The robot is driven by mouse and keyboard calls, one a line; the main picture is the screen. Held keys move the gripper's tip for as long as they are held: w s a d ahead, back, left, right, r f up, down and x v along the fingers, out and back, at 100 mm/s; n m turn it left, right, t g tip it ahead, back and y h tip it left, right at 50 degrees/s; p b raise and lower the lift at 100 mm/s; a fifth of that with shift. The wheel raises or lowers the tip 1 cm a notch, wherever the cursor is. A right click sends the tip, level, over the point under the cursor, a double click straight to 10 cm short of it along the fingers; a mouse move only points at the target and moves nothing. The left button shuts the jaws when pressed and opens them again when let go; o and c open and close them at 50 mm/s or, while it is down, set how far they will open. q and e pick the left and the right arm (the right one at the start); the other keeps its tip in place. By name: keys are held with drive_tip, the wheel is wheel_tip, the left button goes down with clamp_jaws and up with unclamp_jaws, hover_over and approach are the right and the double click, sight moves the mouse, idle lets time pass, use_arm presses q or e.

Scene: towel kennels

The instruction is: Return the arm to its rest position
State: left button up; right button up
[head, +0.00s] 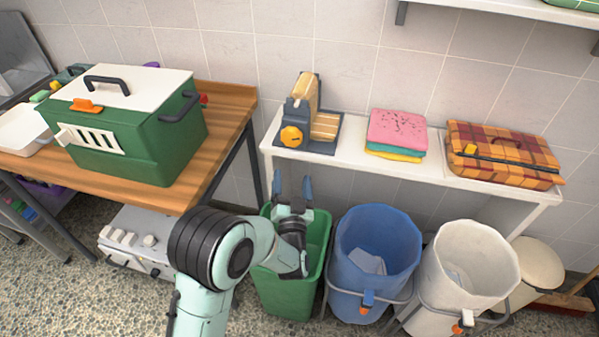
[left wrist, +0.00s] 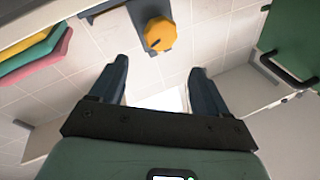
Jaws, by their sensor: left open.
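My left arm reaches up from the bottom of the head view. Its gripper (head: 291,188) is above the green bin (head: 289,290), just in front of and below the white shelf table's front edge. In the left wrist view the two dark fingers of the left gripper (left wrist: 158,85) stand wide apart with nothing between them. The shelf's edge and the orange knob (left wrist: 160,34) of a device lie beyond the fingertips. My right gripper does not show.
The green kennel (head: 150,137) stands on the wooden table (head: 228,105). Folded towels (head: 396,132), a slicer-like device (head: 309,118) and a plaid case (head: 500,155) sit on the white shelf table (head: 352,168). Blue (head: 375,255) and white (head: 468,268) bins stand to the right.

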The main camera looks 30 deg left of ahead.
use_arm(q)
drive_tip(key=s+d+f+g+h+p, duration=0.25)
drive_tip(key=s+f+g+h, duration=0.2)
drive_tip(key=f, duration=0.65)
drive_tip(key=s+d+f+g+h+p, duration=0.25)
drive_tip(key=s+f+g+p, duration=0.2)
drive_tip(key=f, duration=0.75)
drive_tip(key=s+d+f+n+g+h+p, duration=0.1)
drive_tip(key=s+d+g+h, duration=0.1)
drive_tip(key=s, duration=0.6)
drive_tip(key=s+d+f+n+g+h+p, duration=0.1)
drive_tip(key=s+d+g, duration=0.3)
drive_tip(key=s, duration=0.4)
drive_tip(key=s+d+f+n+g+h+p, duration=0.1)
drive_tip(key=s+d+f+g+h+p, duration=0.2)
drive_tip(key=s, duration=0.6)
drive_tip(key=shift+d+g, duration=0.4)
drive_tip(key=shift+d, duration=0.35)
drive_tip(key=shift+o, duration=0.3)
drive_tip(key=shift+w, duration=0.1)
